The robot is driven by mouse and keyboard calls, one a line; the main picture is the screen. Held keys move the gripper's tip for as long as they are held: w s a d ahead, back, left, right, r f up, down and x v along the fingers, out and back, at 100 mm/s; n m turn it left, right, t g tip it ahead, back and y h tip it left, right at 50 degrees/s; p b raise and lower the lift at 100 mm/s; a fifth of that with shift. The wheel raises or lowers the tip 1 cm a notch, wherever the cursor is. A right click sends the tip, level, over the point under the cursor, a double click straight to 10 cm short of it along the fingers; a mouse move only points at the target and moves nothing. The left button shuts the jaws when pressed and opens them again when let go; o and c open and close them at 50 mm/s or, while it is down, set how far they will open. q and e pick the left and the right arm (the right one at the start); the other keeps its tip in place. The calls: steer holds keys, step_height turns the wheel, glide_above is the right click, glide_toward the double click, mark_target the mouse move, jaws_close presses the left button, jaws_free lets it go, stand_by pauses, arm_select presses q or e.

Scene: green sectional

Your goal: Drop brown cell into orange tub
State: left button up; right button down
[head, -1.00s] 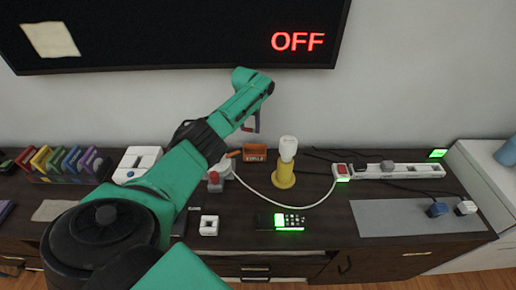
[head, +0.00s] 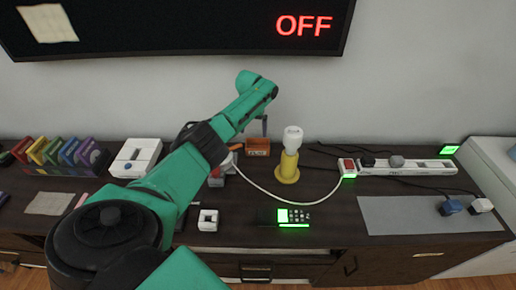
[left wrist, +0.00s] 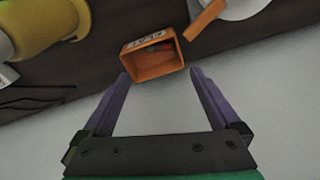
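The orange tub (head: 257,150) stands at the back of the dark counter, left of the yellow lamp-like stand. In the left wrist view the tub (left wrist: 153,72) is open-topped, with a small dark reddish item (left wrist: 160,47) inside; I cannot tell for certain whether this is the brown cell. My left gripper (head: 264,128) is above the tub. In the left wrist view its two purple fingers (left wrist: 160,77) are wide apart with nothing between them. An orange flap or lid (left wrist: 204,18) shows beside the tub. My right gripper is not in view.
A yellow stand with a white top (head: 287,167) is close right of the tub. A white cable runs to a power strip (head: 407,167). A glowing handheld device (head: 293,215) and a small white switch (head: 208,220) lie in front. A colored rack (head: 62,155) is at left.

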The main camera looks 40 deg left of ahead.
arm_select(q)
step_height(320, 180, up, 14)
steer(key=s, duration=0.2)
steer(key=shift+d+r, duration=0.25)
steer(key=shift+d, duration=0.2)
